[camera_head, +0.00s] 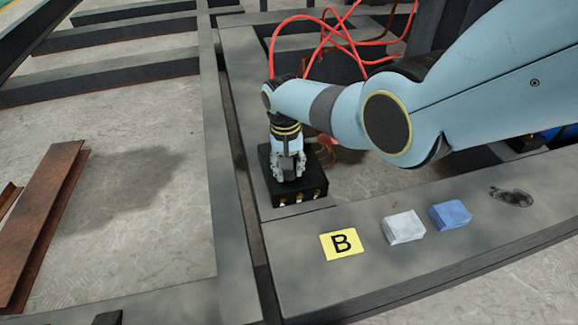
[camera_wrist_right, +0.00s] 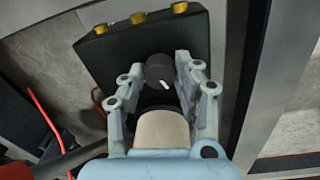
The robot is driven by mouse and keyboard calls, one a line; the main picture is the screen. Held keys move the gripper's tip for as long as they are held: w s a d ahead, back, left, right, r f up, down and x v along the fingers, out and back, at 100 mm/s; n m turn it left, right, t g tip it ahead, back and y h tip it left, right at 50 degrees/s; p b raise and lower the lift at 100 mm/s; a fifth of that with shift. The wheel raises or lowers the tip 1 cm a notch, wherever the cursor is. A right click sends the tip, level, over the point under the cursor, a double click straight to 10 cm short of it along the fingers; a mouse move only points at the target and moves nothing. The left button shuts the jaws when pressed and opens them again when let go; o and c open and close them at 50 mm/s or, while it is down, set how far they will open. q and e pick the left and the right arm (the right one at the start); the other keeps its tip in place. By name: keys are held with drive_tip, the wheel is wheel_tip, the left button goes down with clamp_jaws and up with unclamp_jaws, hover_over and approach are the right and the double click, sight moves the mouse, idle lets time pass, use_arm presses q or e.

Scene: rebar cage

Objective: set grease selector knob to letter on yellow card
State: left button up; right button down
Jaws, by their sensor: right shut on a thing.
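The yellow card (camera_head: 341,244) lies on the grey ledge and shows a black letter B. The grease selector is a black box (camera_head: 292,197) with brass fittings along its front edge, left of and behind the card. My right gripper (camera_head: 288,177) points down over the box and hides its knob in the head view. In the right wrist view, the dark round knob (camera_wrist_right: 160,69) with a white pointer mark sits between the fingers of my right gripper (camera_wrist_right: 161,84), which is shut on it. No letters on the box can be read. My left gripper is not in view.
A white block (camera_head: 404,227) and a blue block (camera_head: 450,214) sit right of the card. Red hoses (camera_head: 318,40) loop behind the box. A rusty beam (camera_head: 45,225) lies at the left on the floor.

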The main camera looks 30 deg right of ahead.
drive_tip(key=shift+m, duration=0.6)
drive_tip(key=c, duration=1)
unclamp_jaws()
drive_tip(key=shift+o, duration=0.2)
drive_tip(key=shift+r, duration=0.15)
wheel_tip(320, 180, up, 12)
drive_tip(key=shift+w+a, duration=0.2)
drive_tip(key=shift+a, duration=0.1)
